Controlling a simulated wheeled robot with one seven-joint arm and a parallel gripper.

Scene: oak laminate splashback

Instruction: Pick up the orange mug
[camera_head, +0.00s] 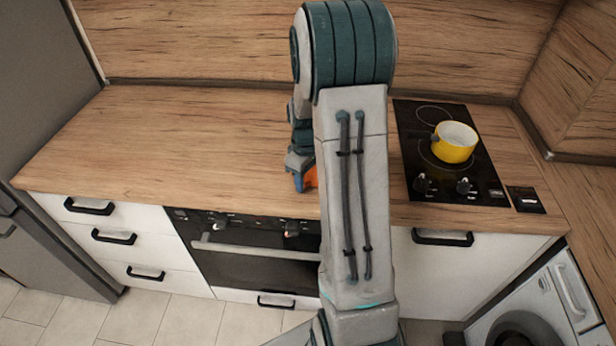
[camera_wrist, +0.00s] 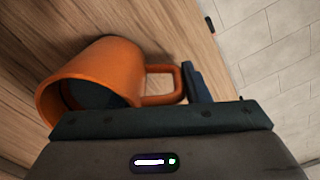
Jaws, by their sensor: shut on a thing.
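The orange mug (camera_wrist: 103,72) fills the left and middle of the wrist view, close to my gripper, with the wooden worktop behind it. Its handle (camera_wrist: 165,84) points right in that view, toward a dark finger of my gripper (camera_wrist: 186,84). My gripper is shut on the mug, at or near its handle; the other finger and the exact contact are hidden. In the head view, my gripper (camera_head: 299,180) is low over the worktop, and only a small orange part of the mug (camera_head: 311,177) shows beside my arm. I cannot tell whether the mug touches the worktop.
A yellow pot (camera_head: 454,143) stands on the black hob (camera_head: 480,183) to the right. The wooden worktop (camera_head: 180,150) is clear to the left. The oven (camera_head: 255,262) and white drawers (camera_head: 75,228) are below the front edge. The splashback (camera_head: 190,40) rises behind.

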